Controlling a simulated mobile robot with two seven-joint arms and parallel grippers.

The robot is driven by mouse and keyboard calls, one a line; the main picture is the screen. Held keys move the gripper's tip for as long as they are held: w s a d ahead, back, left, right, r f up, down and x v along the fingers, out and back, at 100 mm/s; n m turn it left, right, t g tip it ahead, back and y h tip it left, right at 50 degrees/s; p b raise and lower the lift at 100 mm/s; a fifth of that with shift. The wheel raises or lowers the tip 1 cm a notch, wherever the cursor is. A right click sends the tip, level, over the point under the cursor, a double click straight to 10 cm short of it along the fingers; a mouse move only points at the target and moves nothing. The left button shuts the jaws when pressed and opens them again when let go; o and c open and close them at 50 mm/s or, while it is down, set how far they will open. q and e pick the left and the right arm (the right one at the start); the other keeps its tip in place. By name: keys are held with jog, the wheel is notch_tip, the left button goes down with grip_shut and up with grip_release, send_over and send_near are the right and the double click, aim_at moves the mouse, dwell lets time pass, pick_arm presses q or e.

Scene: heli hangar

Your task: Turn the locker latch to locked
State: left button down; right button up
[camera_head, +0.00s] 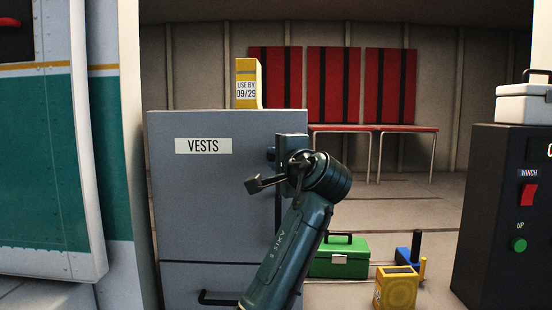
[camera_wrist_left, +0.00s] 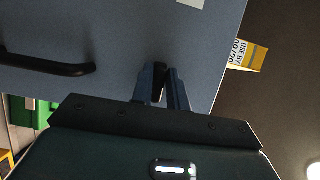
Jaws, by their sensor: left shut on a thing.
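The grey locker (camera_head: 228,235) carries a VESTS label and stands left of centre in the head view. Its front also fills the upper part of the left wrist view (camera_wrist_left: 110,25). My left gripper (camera_head: 273,157) is at the locker's right edge, level with the label. In the left wrist view its two fingers (camera_wrist_left: 162,84) are closed around a small dark piece, the latch (camera_wrist_left: 159,76). The wrist and fingers hide most of the latch, so I cannot tell which way it is turned. My right gripper is not in view.
A dark handle (camera_head: 217,299) is lower on the locker. A yellow box (camera_head: 248,88) stands on its top. A green case (camera_head: 340,260), a yellow block (camera_head: 395,290) and a blue item (camera_head: 410,252) are on the floor at right. A dark winch cabinet (camera_head: 490,220) stands at far right.

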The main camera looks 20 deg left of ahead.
pick_arm(q)
jog(key=c, duration=1.4)
grip_release()
jog(key=shift+c, duration=0.2)
jog(key=shift+d, duration=0.1)
jog(key=b+v, duration=0.4)
jog(key=v, duration=0.9)
jog(key=shift+s, duration=0.15)
